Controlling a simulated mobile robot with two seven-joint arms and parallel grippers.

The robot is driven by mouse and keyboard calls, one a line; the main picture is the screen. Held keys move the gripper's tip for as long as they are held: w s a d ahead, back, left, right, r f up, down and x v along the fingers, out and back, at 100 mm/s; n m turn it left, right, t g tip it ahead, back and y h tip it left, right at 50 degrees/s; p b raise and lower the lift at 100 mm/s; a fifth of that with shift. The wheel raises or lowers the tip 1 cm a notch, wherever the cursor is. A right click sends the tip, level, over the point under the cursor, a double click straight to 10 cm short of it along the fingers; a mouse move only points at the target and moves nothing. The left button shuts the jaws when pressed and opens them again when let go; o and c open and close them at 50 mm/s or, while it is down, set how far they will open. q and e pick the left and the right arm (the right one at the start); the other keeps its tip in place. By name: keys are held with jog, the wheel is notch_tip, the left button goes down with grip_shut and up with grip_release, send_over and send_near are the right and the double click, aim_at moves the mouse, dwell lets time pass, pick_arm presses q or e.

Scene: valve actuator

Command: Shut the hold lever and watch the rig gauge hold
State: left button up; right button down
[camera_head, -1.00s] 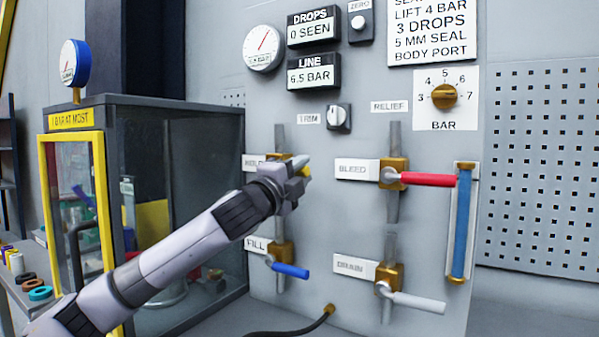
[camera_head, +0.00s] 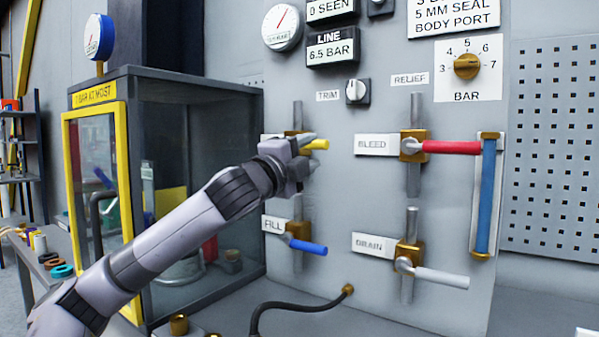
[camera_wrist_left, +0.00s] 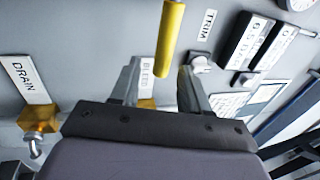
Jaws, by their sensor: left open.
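The yellow hold lever (camera_head: 319,144) sticks out to the right from its brass valve, which my left gripper (camera_head: 306,150) partly hides. Its label is covered too. In the left wrist view the yellow lever (camera_wrist_left: 171,38) comes down from the top, and its end appears between the two open fingertips (camera_wrist_left: 157,78). I cannot tell whether they touch it. A round white gauge (camera_head: 283,27) with a red needle is on the panel; its label is too small to read. A blue-rimmed gauge (camera_head: 99,37) stands on the cabinet. My right gripper is out of view.
The red bleed lever (camera_head: 450,147) is to the right, the blue fill lever (camera_head: 307,247) below, and the white drain lever (camera_head: 440,277) lower right. The line display (camera_head: 333,48) reads 6.5 BAR. A glass cabinet (camera_head: 200,115) stands left, close to my arm.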

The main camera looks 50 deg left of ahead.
pick_arm(q)
jog(key=shift+b+v, duration=0.5)
jog(key=shift+v, duration=0.75)
